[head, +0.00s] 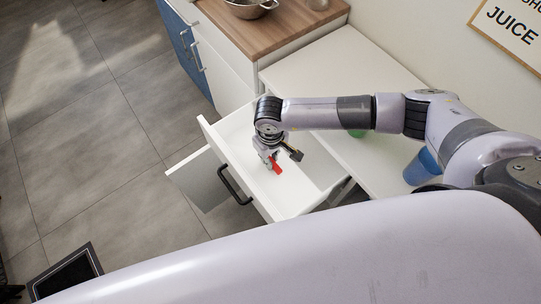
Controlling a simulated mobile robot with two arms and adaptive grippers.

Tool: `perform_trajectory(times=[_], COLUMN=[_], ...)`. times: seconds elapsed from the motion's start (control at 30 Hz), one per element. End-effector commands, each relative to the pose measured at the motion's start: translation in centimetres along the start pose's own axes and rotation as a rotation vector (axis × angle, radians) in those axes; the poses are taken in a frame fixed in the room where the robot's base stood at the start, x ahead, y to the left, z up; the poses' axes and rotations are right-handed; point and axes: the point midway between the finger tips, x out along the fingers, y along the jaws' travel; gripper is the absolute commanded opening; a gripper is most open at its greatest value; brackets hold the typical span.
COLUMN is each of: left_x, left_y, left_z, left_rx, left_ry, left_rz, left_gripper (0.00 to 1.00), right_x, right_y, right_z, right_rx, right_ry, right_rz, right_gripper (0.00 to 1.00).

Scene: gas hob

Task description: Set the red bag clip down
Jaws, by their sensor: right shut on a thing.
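The red bag clip (275,164) is in my right gripper (272,158), inside the outline of the open white drawer (314,166). The gripper is shut on the clip. I cannot tell whether the clip touches the drawer floor or hangs above it. Part of the clip is hidden by the fingers. My left gripper is not in view.
The drawer has a black handle (235,184) on its front. A white counter (345,62) holds a blue cup (421,168) and a green thing (357,133) partly behind my right arm. A metal colander (251,8) stands on the wooden worktop (283,32).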

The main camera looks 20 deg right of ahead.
Motion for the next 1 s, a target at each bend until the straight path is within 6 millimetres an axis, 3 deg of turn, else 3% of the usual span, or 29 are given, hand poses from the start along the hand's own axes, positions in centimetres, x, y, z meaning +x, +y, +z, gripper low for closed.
perform_trajectory(times=[0.27, 0.3, 0.6, 1.0], left_x=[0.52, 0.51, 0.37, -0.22], left_y=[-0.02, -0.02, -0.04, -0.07], left_z=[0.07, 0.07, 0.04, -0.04], left_rx=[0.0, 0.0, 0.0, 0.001], left_ry=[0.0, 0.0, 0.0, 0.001], left_rz=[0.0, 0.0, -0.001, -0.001], left_gripper=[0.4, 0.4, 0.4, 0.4], right_x=[0.39, 0.37, 0.23, -0.44], right_y=[0.0, -0.01, -0.01, -0.01], right_z=[0.0, 0.0, 0.01, -0.04], right_rx=[0.0, 0.0, 0.0, 0.0], right_ry=[0.0, 0.0, -0.001, 0.001], right_rz=[0.0, 0.0, 0.0, -0.001], right_gripper=[0.04, 0.15, 0.34, 0.34])
